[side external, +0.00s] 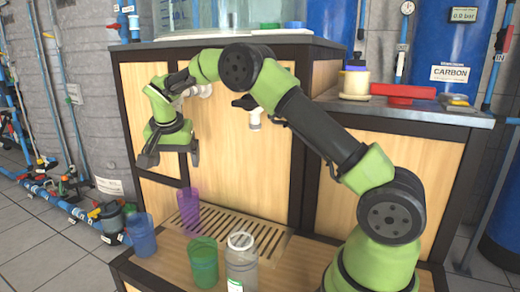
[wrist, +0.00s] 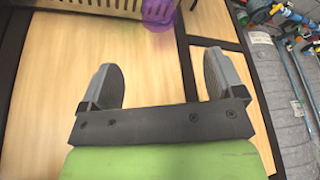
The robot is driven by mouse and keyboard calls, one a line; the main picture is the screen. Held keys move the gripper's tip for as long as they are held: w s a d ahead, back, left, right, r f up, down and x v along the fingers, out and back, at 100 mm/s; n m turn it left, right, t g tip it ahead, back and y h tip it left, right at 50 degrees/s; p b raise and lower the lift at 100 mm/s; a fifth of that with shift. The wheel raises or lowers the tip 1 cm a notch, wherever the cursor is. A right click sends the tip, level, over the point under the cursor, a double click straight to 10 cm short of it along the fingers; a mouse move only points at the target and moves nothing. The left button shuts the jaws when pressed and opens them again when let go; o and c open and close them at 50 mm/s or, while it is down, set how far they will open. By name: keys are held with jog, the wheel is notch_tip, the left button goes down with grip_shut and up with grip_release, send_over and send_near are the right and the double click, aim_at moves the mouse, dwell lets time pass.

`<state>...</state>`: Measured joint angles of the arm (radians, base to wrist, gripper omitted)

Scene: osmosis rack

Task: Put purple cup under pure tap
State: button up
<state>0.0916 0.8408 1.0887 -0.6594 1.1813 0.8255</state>
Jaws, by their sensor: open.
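The purple cup (side external: 188,209) is translucent and stands upright at the left end of the slatted drip grate, close to the wooden back panel. In the wrist view the purple cup (wrist: 158,12) shows at the top edge, partly cut off and beyond the fingers. My gripper (side external: 170,163) is open and empty, above and a little left of the cup; its two grey fingers also show in the wrist view (wrist: 160,85). White taps stick out of the panel: one tap (side external: 255,120) at the middle and another (side external: 200,91) partly behind my arm. I cannot read which is the pure tap.
The grate is bare to the right of the purple cup. The upper counter (side external: 220,42) overhangs the taps. Pipes (side external: 70,203) run on the left.

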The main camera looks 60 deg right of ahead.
jog(key=s+a+r+n+t+y, duration=0.2)
jog(key=s+a+r+n, duration=0.15)
jog(key=s+r, duration=0.45)
jog(key=s+a+r+n+t+y, duration=0.1)
jog(key=s+a, duration=0.3)
jog(key=s, duration=0.6)
jog(key=s+a+r+n+t+y, duration=0.2)
jog(key=s+a+n, duration=0.2)
jog(key=s, duration=0.7)
jog(key=shift+s+y, duration=0.2)
jog(key=shift+y, duration=0.1)
